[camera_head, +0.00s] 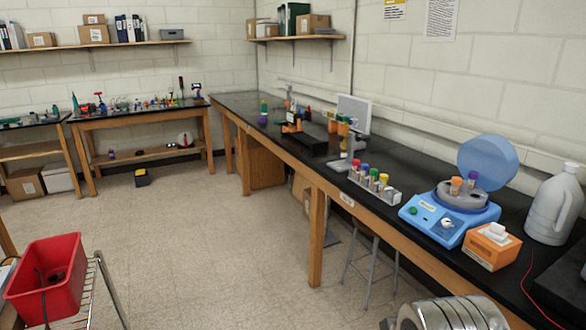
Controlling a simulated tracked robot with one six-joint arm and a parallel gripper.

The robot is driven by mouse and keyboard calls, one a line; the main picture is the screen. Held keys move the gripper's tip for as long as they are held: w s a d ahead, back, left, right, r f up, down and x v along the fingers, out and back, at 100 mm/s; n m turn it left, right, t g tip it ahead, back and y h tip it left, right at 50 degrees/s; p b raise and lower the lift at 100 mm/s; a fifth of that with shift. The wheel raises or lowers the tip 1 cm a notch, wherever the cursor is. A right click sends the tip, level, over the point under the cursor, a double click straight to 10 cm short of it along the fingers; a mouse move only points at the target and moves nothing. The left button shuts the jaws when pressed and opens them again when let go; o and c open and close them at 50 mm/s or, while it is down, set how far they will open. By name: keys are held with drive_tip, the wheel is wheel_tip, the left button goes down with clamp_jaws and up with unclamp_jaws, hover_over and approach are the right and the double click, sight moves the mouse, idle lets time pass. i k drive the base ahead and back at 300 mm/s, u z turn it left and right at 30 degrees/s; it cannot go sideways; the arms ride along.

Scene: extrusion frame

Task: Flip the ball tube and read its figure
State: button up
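I cannot pick out a ball tube or any figure on one for certain. A thin upright apparatus with orange parts (291,118) stands far down the long black bench (330,160), too small to read. A rack of tubes (374,184) with red, blue, green and yellow caps stands nearer on the bench. A blue centrifuge (447,222) with its lid raised holds tubes with orange and purple-grey caps. My gripper is not in view.
An orange box (491,246) and a grey jug (555,208) stand at the bench's near right end. A red bin (45,278) is at left. A stool (373,258) stands under the bench. The middle floor is clear.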

sight(346, 118)
drive_tip(key=z, duration=0.25)
drive_tip(key=i, duration=1.65)
drive_tip(key=u, duration=0.35)
drive_tip(key=i, duration=0.75)
drive_tip(key=u, duration=0.9)
drive_tip(key=i, duration=0.95)
drive_tip(key=u, duration=0.55)
